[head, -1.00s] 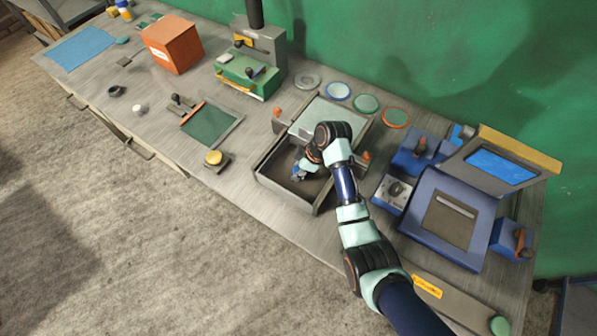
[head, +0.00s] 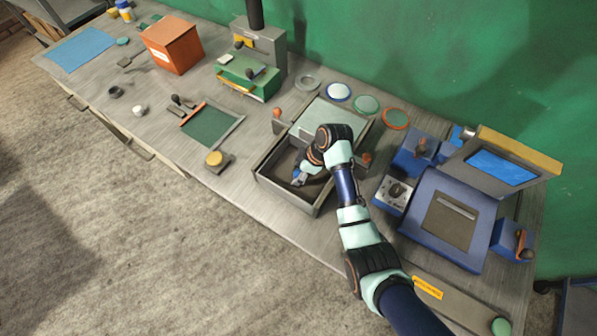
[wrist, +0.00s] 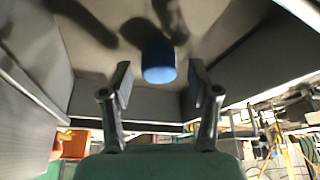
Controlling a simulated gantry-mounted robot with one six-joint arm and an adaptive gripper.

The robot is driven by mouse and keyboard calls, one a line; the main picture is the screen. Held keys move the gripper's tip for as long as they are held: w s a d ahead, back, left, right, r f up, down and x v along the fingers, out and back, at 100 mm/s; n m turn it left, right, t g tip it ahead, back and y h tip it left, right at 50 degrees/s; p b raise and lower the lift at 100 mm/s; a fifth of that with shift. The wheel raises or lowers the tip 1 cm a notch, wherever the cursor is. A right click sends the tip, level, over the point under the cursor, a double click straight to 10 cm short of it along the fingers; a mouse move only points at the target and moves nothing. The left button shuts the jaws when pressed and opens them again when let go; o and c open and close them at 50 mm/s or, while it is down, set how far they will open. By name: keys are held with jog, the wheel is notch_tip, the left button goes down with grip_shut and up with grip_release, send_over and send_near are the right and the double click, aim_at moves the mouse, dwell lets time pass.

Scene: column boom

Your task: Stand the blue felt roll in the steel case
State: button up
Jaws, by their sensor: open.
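The steel case (head: 283,194) is a grey open-topped box in the middle of the bench, and its inner wall (wrist: 150,103) shows in the wrist view. My gripper (head: 299,180) reaches down inside its front part. In the wrist view my gripper (wrist: 159,84) has its two dark fingers spread. The blue felt roll (wrist: 158,62) is inside the case, ahead of and between the fingers, with a gap on each side. Its paler round end faces the camera, and it appears to stand upright on the case floor. In the head view my gripper largely hides the roll.
Orange-knobbed posts (head: 366,158) flank the case. A blue machine (head: 432,215) stands close on the right, and a green-based press (head: 248,75) is behind on the left. A yellow-topped button (head: 215,158) is left of the case. Coloured rings (head: 366,104) lie behind it.

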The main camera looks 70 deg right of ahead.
jog(key=p+v, duration=0.2)
jog(key=v, duration=0.9)
jog(key=shift+r, duration=0.15)
jog(key=w+a+r+t+h, duration=0.15)
jog(key=w+a+r, duration=0.25)
jog(key=w+a, duration=0.6)
jog(key=w+a+r+t+h, duration=0.15)
jog(key=w+a+r, duration=0.35)
jog(key=a, duration=0.8)
jog(key=s+a+r+m+t+y, duration=0.1)
jog(key=a+r, duration=0.3)
jog(key=a, duration=0.5)
jog(key=a+r+m+t+y, duration=0.1)
jog(key=a+r+t, duration=0.3)
jog(key=a, duration=0.5)
jog(key=shift+s+r, duration=0.35)
jog(key=shift+r, duration=0.25)
